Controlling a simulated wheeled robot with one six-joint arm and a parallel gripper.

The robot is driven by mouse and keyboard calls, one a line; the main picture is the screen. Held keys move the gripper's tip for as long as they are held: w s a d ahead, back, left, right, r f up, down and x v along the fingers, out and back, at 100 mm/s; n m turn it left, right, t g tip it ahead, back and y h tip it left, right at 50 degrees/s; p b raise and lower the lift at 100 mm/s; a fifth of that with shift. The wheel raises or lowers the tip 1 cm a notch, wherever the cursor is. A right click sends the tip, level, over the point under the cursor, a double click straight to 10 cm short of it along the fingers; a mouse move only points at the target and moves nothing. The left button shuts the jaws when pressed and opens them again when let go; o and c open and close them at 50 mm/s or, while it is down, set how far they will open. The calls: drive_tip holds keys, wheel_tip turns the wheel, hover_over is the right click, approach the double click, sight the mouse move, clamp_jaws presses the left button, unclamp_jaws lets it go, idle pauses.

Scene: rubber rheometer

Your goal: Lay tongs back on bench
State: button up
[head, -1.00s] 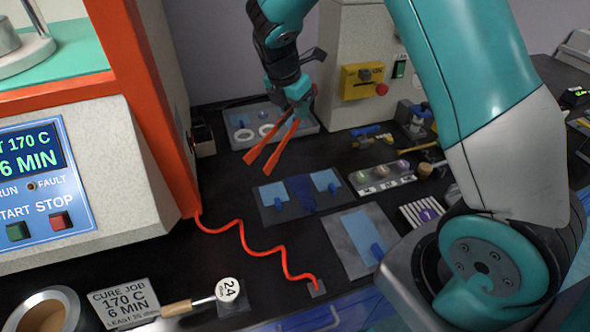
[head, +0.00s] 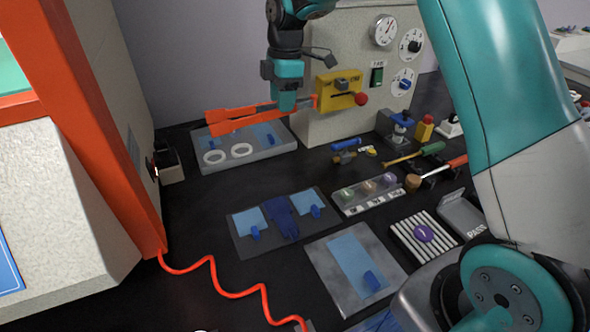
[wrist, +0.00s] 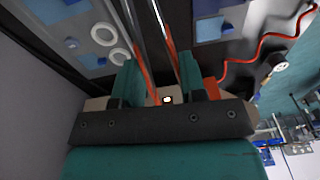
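In the wrist view the tongs' metal arms (wrist: 168,40) run out between the two teal fingers of my gripper (wrist: 158,78). The dark bench (head: 190,215) lies below, and the tongs are clear of it.
A mat with a blue glove (head: 282,218) and blue sheets lies mid-bench. A grey plate (head: 322,268), a sample strip (head: 367,194) and hand tools (head: 405,158) are to the right. A control box (head: 345,50) stands behind my gripper. Bare bench lies left of the mat.

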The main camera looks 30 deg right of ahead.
wheel_tip(320, 180, down, 20)
drive_tip(key=shift+p, duration=1.15)
drive_tip(key=shift+f, duration=0.1)
drive_tip(key=shift+o, duration=0.4)
drive_tip(key=shift+f, duration=0.1)
drive_tip(key=o, duration=0.4)
drive_tip(key=shift+o, duration=0.2)
